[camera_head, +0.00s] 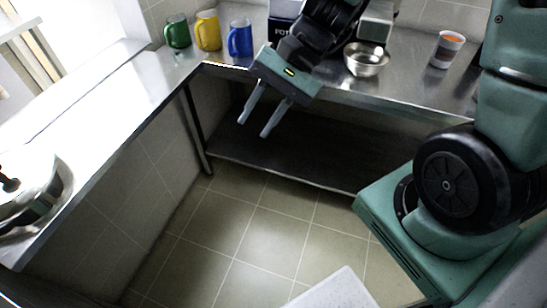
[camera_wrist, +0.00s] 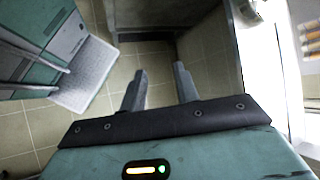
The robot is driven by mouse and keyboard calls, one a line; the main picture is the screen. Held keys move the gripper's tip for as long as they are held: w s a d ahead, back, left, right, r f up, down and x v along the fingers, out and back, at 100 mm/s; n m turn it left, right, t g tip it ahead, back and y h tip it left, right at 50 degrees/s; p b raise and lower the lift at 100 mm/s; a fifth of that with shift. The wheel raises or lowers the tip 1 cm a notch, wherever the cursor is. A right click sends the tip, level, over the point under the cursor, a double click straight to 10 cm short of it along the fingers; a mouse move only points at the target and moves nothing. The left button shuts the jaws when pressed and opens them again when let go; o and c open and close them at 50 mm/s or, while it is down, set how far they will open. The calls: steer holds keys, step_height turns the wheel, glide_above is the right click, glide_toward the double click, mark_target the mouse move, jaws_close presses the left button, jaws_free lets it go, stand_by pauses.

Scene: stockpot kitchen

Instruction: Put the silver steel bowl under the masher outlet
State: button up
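The silver steel bowl (camera_head: 366,66) stands upright on the steel counter at the back, right of my arm. A pale grey boxy appliance (camera_head: 376,22), which looks like the masher, is just behind and above the bowl. I cannot tell whether the bowl is directly under its outlet. My gripper (camera_head: 254,125) hangs in front of the counter edge, pointing down, left of the bowl and apart from it. Its two fingers are spread with nothing between them, and the wrist view shows the empty gap (camera_wrist: 160,71) over the floor.
Green (camera_head: 177,32), yellow (camera_head: 207,31) and blue (camera_head: 240,39) mugs stand on the counter at left. A dark box (camera_head: 284,28) is behind my arm. A paper cup (camera_head: 447,49) stands at right. A pot (camera_head: 35,190) sits on the left counter. The floor between counters is clear.

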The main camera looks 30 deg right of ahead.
steer(key=s+a+r+n+t+h, duration=0.1)
steer(key=s+a+n+h, duration=0.3)
steer(key=n, duration=1.2)
steer(key=s+h, duration=0.4)
steer(key=s, duration=0.3)
steer(key=shift+s+r, duration=0.15)
steer(key=shift+r, duration=0.25)
